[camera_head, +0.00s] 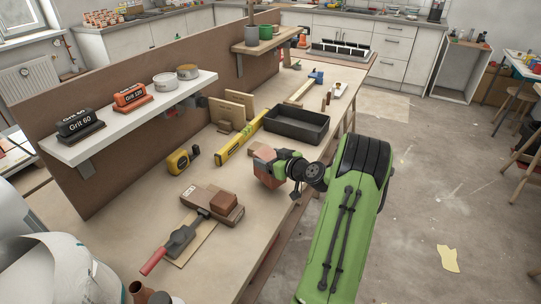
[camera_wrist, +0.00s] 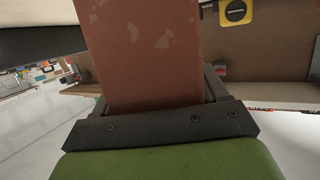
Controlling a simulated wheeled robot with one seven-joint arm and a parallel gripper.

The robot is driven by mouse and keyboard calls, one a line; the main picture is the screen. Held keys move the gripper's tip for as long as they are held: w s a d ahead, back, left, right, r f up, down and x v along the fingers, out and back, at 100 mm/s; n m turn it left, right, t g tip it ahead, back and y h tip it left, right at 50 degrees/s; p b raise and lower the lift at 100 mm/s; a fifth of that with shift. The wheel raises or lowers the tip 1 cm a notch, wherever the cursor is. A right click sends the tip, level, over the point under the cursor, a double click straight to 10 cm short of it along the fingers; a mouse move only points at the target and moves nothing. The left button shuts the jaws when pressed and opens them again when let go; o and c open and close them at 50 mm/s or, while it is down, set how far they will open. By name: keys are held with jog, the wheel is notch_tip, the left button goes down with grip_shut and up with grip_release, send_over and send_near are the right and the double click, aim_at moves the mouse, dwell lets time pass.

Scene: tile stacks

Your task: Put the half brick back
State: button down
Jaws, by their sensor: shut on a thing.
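My gripper (camera_head: 284,166) is shut on a reddish brick (camera_head: 267,174), apparently the half brick, at the right side of the workbench. In the wrist view the same brick (camera_wrist: 150,50) stands between the jaws, with pale worn patches on its face. The head view does not clearly show whether its underside touches the bench. Nearer on the bench (camera_head: 126,205), a brown block (camera_head: 224,203) lies with flat brown pieces beside a grey trowel with a red handle (camera_head: 153,262).
A black tray (camera_head: 297,137) stands beyond my gripper. A yellow spirit level (camera_head: 230,147) and a yellow tape measure (camera_head: 178,161) lie to the left. A white shelf (camera_head: 137,127) with sanding blocks and tins overhangs the left side. Bare bench shows around the tape measure.

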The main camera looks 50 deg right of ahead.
jog(key=shift+w+f, duration=0.1)
jog(key=shift+f, duration=1.15)
jog(key=shift+f+b, duration=0.15)
jog(key=shift+b, duration=0.25)
jog(key=shift+c, duration=0.2)
grip_release()
jog(key=shift+f, duration=0.1)
